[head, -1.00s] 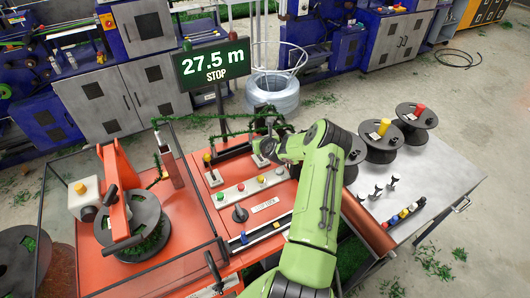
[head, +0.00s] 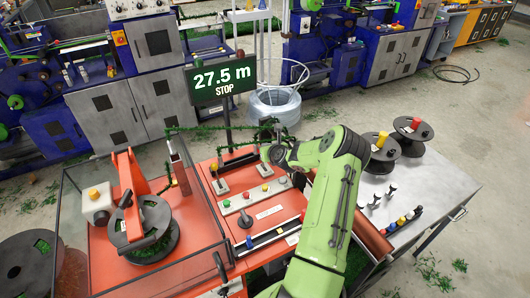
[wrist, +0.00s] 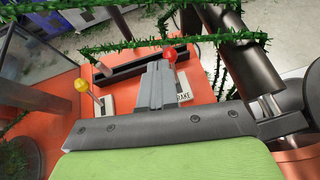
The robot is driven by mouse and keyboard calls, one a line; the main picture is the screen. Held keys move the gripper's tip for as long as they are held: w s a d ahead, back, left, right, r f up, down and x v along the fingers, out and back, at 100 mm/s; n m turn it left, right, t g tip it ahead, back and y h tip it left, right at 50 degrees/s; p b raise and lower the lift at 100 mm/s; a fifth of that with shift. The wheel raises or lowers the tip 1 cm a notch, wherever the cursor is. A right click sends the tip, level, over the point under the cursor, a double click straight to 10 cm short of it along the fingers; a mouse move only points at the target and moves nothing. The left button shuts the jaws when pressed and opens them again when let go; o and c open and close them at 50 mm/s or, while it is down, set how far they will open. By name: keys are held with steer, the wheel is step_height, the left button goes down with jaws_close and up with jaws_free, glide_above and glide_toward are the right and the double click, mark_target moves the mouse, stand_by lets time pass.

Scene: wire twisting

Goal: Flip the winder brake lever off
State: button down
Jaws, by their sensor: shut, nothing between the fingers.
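The brake lever (wrist: 169,55) has a red knob and shows in the wrist view just beyond my fingers. Its label (wrist: 183,97) is partly hidden by the fingers. My gripper (wrist: 156,66) is shut and empty, its grey fingers together over the orange deck. The fingertips overlap the lever's lower part in the picture; I cannot tell whether they touch it. A second lever with a yellow knob (wrist: 82,86) stands to the left. It also shows in the head view (head: 213,169). In the head view my green arm reaches over the winder, and my fingers are not clear.
Green barbed wire (wrist: 110,44) runs across above the deck, close to my fingers. The button panel (head: 245,198) lies in front of the levers. A winder reel (head: 143,228) stands left behind clear guards. The display (head: 222,82) reads 27.5 m STOP. Spools (head: 412,128) stand right.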

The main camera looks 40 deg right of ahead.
steer(key=r, duration=0.2)
steer(key=s+r, duration=0.1)
steer(key=r, duration=0.2)
steer(key=shift+s+a+r, duration=0.1)
steer(key=shift+a, duration=0.05)
